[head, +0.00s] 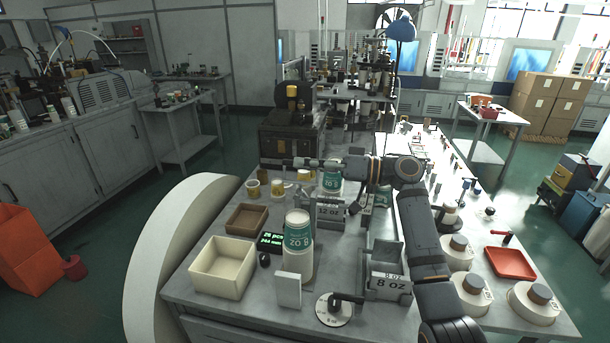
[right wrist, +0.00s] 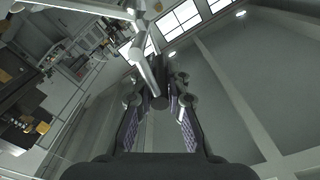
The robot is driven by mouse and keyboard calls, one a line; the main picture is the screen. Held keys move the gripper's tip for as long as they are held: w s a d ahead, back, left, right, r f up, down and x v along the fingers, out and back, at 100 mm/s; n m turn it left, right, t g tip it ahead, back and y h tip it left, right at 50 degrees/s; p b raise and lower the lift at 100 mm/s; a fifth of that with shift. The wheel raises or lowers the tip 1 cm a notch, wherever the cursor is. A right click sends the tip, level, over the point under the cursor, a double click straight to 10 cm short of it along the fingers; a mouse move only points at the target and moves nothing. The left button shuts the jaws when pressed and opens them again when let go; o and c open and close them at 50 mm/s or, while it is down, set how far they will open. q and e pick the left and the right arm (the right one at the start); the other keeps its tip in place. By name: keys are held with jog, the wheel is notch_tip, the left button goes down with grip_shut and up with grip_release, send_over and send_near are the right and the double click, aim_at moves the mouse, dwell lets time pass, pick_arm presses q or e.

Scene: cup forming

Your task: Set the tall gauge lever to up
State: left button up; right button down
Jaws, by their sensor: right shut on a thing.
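My right gripper (head: 318,162) reaches left over the middle of the bench in the head view, above the 12 oz block. In the right wrist view the right gripper (right wrist: 158,100) has its fingers on both sides of a dark cylindrical grip (right wrist: 157,88) and is shut on it. A grey rod (right wrist: 146,66) runs from this grip up and left to a paler cylinder; it looks like the gauge lever. The arm and gripper hide much of the gauge in the head view, so I cannot tell the lever's angle there. My left gripper is not in view.
A cup stack (head: 298,232) stands by the counter display (head: 270,241). A cream bin (head: 223,266), a brown tray (head: 247,219), an 8 oz block (head: 389,285) and a dial (head: 334,311) are on the bench. A red tray (head: 511,263) lies at right.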

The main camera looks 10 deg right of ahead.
jog(key=shift+w+d+r+m, duration=0.15)
jog(key=shift+w+m, duration=0.2)
jog(key=shift+w, duration=0.1)
jog(key=shift+w+d+r+m, duration=0.1)
jog(key=shift+w+d+m, duration=0.05)
jog(key=shift+w+m, duration=0.25)
jog(key=c, duration=1.3)
grip_release()
jog(key=shift+c, duration=0.2)
jog(key=v, duration=1.2)
